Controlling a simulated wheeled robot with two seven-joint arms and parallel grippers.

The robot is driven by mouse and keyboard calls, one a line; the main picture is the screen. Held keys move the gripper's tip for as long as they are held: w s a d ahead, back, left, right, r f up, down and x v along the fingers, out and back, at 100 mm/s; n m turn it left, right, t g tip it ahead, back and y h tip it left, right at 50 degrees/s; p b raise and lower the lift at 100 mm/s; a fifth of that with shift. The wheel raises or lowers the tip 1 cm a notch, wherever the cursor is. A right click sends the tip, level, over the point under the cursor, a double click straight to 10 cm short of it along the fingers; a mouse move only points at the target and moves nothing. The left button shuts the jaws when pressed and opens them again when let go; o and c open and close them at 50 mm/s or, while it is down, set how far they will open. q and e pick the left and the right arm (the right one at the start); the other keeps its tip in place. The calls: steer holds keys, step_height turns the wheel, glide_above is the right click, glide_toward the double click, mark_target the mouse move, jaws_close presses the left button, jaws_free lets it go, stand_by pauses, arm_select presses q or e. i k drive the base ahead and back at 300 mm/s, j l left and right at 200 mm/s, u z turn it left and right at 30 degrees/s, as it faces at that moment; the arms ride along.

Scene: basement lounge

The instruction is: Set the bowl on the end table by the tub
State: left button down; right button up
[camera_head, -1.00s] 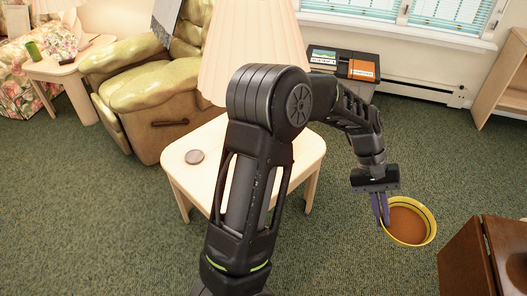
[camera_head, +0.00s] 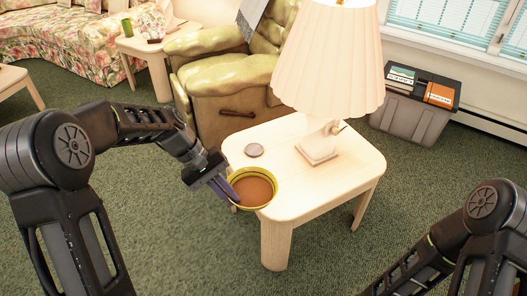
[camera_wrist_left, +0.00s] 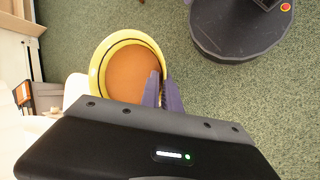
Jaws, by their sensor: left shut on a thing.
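The yellow bowl (camera_head: 254,188), brown inside, is held by its rim in my left gripper (camera_head: 230,188). In the left wrist view the bowl (camera_wrist_left: 131,68) shows with the purple fingers of the gripper (camera_wrist_left: 163,92) at its rim. The pale wooden end table (camera_head: 325,185) stands at the centre of the head view. The bowl overlaps the table's front left edge there; I cannot tell its height above the top. The grey tub (camera_head: 409,118) stands behind the table to the right. My right arm shows at the lower right; its gripper is out of view.
A lamp (camera_head: 327,70) stands at the back of the tabletop, and a small round grey disc (camera_head: 254,150) lies at its left. The front and right of the top are clear. A green armchair (camera_head: 225,85) is close behind. Books (camera_head: 439,93) lie on the tub.

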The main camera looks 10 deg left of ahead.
mark_target(282, 189)
steer(key=i+j, duration=0.15)
steer(key=i, duration=0.25)
steer(key=i+j, duration=0.1)
steer(key=i, duration=0.3)
steer(key=l, duration=0.3)
steer(key=i+l, duration=0.1)
steer(key=l, duration=0.2)
